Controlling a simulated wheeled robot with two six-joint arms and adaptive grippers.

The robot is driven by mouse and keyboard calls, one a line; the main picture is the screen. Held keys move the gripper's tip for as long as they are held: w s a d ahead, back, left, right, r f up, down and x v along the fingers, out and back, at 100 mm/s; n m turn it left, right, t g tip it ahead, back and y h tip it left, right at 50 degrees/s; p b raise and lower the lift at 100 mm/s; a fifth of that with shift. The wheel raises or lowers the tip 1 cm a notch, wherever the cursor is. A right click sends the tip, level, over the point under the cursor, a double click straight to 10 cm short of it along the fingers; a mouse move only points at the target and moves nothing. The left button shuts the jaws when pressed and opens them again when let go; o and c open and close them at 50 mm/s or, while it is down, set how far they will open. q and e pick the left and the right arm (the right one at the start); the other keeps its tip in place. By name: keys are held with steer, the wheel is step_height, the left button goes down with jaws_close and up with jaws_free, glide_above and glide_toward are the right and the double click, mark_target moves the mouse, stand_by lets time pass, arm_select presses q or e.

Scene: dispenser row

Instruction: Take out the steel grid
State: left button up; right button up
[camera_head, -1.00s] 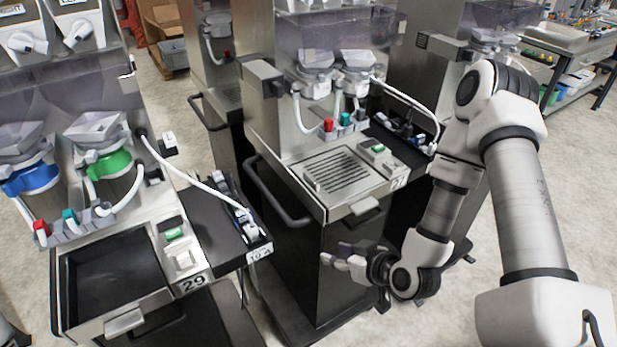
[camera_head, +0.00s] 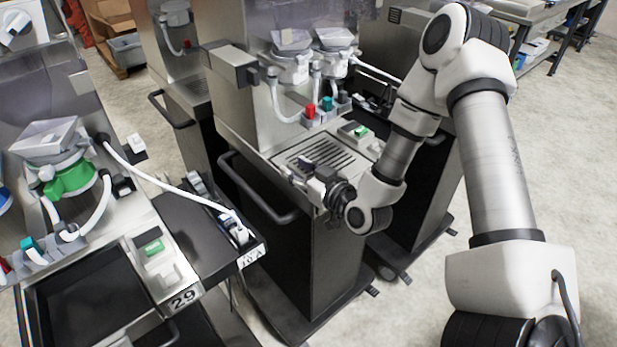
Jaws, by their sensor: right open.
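The steel grid (camera_head: 336,152) is a slotted metal plate set in the counter top of the middle dispenser (camera_head: 244,119). It lies flat, and its front left part is hidden behind my right gripper. My right gripper (camera_head: 300,172) is open and empty at the grid's front edge, with its fingers pointing left. I cannot tell whether the fingers touch the grid or are just above it. My left gripper is not in view.
A dispenser marked 29 stands at the lower left with a dark open tray well (camera_head: 85,305). A black side shelf (camera_head: 195,232) with white handled parts lies between the two dispensers. Red and teal capped nozzles (camera_head: 311,112) stand behind the grid. A bar handle (camera_head: 258,190) sticks out from the middle dispenser.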

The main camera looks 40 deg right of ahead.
steer(key=shift+w+a+f, duration=0.15)
steer(key=shift+w+f, duration=0.05)
steer(key=shift+w, duration=0.5)
steer(key=shift+s+r, duration=0.15)
steer(key=shift+s, duration=0.2)
steer(key=shift+c, duration=0.6)
steer(key=c, duration=0.6)
steer(key=shift+w, duration=0.1)
jaws_close()
steer(key=shift+r+p, duration=0.9)
steer(key=shift+r, duration=0.1)
